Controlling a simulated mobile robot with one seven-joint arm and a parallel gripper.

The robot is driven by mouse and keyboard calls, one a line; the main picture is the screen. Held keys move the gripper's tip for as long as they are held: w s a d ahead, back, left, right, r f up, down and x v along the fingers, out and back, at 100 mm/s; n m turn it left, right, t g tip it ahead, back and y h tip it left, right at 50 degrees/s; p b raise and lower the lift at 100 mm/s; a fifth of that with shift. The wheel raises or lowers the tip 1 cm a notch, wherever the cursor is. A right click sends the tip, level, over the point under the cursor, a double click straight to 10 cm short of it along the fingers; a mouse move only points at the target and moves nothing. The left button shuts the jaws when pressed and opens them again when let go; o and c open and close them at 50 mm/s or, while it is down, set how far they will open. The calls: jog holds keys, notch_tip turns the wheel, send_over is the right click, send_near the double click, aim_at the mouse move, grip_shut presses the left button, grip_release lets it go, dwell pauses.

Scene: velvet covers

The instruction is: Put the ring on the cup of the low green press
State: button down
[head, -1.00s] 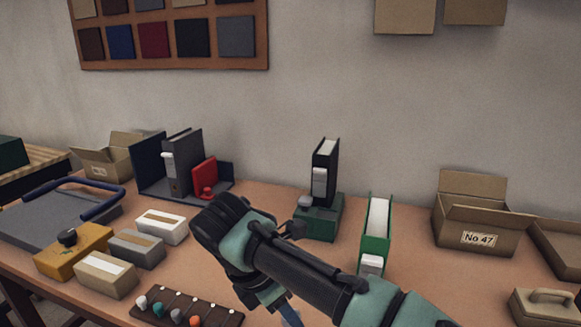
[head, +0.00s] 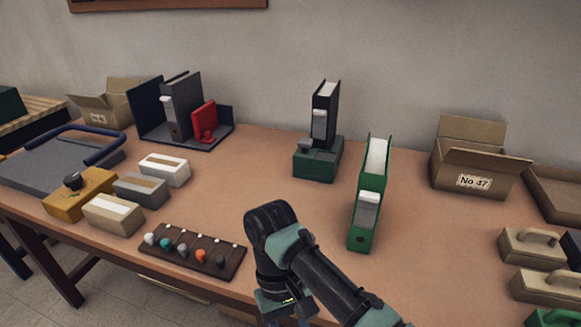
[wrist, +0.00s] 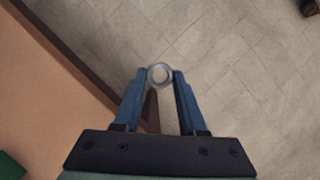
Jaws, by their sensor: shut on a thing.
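A silver ring (wrist: 160,75) is pinched between the blue fingertips of my gripper (wrist: 159,77) in the wrist view, with floor tiles behind it. In the head view my gripper (head: 286,318) is at the bottom edge, in front of the table; its fingers are cut off and the ring cannot be seen there. The low green press (head: 316,163) stands towards the back of the table, well beyond my gripper. A small grey cup-like part (head: 305,144) shows on its upper left. A black binder (head: 325,112) rises at the press, on or behind it; I cannot tell which.
A green binder (head: 369,195) stands upright right of the press. A dark rack with coloured knobs (head: 193,253) lies at the front edge, left of my arm. An open carton (head: 478,165) is at the right. Bare tabletop (head: 240,185) lies left of the press.

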jog(key=s+r+m+y+p, duration=0.1)
jog(key=s+r+m+p, duration=0.3)
jog(key=p, duration=1.2)
jog(key=shift+s+a+r+m+y, duration=0.3)
jog(key=shift+s+a+r+y, duration=0.1)
jog(key=shift+r, duration=0.45)
jog(key=shift+d, duration=0.1)
